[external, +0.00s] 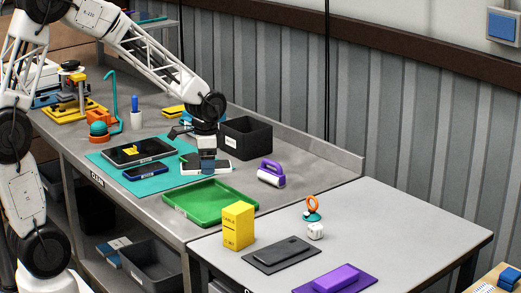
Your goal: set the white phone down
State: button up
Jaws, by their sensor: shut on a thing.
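The white phone (222,168) is at the right end of the teal mat (168,181) on the grey workbench. My gripper (207,171) points down over it and is shut on it. The fingers cover the middle of the phone. The phone looks about level and very low over the mat; I cannot tell whether it touches.
A dark tablet (125,156) and a blue phone (148,172) lie on the mat to the left. A green tray (211,203) is in front, a black bin (246,138) behind, and a purple-handled roller (271,174) to the right.

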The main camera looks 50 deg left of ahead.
jog(key=w+d+r+m, duration=0.1)
jog(key=w+d+m, duration=0.2)
jog(key=w+d, duration=0.75)
jog(key=m, duration=0.9)
send_over(373, 247)
jog(key=shift+f, duration=0.15)
jog(key=shift+f, duration=2.5)
jog(key=shift+f, duration=2.5)
jog(key=shift+f, duration=0.1)
